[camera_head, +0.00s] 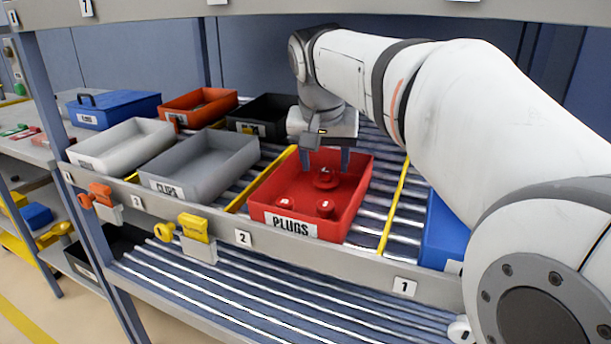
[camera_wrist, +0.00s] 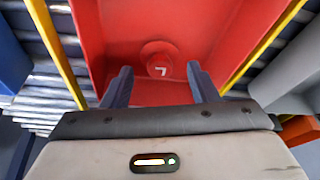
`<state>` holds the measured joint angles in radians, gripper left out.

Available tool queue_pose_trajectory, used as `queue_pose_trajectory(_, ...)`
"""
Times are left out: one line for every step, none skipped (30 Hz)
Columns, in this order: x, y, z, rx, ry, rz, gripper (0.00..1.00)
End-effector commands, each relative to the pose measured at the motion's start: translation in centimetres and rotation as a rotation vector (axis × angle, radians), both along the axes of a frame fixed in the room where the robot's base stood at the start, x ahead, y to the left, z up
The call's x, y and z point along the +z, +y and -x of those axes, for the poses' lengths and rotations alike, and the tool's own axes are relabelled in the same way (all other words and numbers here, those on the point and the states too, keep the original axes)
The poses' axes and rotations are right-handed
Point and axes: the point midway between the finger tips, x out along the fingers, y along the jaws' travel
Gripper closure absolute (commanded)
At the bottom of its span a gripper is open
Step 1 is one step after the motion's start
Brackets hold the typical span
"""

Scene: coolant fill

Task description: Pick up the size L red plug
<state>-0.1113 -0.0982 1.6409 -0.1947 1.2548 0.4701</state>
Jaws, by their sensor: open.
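The red bin marked PLUGS (camera_head: 290,227) holds three red plugs on its floor. The rear red plug (camera_head: 325,178) stands alone, with the front left plug (camera_head: 285,203) and front right plug (camera_head: 325,208) nearer the label. In the wrist view, one red plug (camera_wrist: 159,58) has a round flange and a raised knob with a white L-shaped mark. My gripper (camera_head: 325,163) is open and points down into the bin above the rear plug. In the wrist view its fingers lie to either side below the plug, holding nothing.
A grey CLIPS bin (camera_head: 200,165) and a white bin (camera_head: 122,148) stand to the left. An orange bin (camera_head: 199,108), a black bin (camera_head: 265,112) and a blue case (camera_head: 115,106) sit behind. A blue bin (camera_head: 440,235) is at right. The red bin's walls surround my fingers.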

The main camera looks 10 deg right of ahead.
Motion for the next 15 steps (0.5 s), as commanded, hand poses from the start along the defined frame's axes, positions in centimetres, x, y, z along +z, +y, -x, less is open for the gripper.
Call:
queue_pose_trajectory(-0.2,-0.4,-1.0,-0.002,0.002,0.001,0.46)
queue_pose_trajectory(-0.4,-0.6,-1.4,-0.002,0.002,0.001,0.46)
queue_pose_trajectory(-1.4,-0.6,-1.4,-0.001,0.003,0.001,0.46)
queue_pose_trajectory(-1.8,-0.7,-1.5,-0.001,0.003,0.001,0.46)
queue_pose_trajectory(-2.1,-0.7,-1.7,-0.001,0.002,0.001,0.46)
queue_pose_trajectory(-2.4,-0.8,-1.8,0.000,0.001,0.001,0.46)
queue_pose_trajectory(-2.6,-0.8,-1.9,0.000,0.000,0.001,0.46)
queue_pose_trajectory(-2.7,-0.8,-2.0,0.001,0.000,0.001,0.46)
queue_pose_trajectory(-2.8,-0.8,-2.0,0.001,0.000,0.001,0.46)
queue_pose_trajectory(-2.8,-0.8,-2.0,0.001,0.000,0.000,0.46)
queue_pose_trajectory(-2.9,-0.8,-2.0,0.001,0.000,0.000,0.46)
queue_pose_trajectory(-2.8,-0.8,-2.0,0.001,0.000,0.000,0.46)
queue_pose_trajectory(-2.8,-0.8,-2.0,0.001,0.000,0.000,0.46)
queue_pose_trajectory(-2.8,-0.8,-2.0,0.001,0.000,0.000,0.46)
queue_pose_trajectory(-2.8,-0.8,-2.0,0.001,0.000,0.000,0.46)
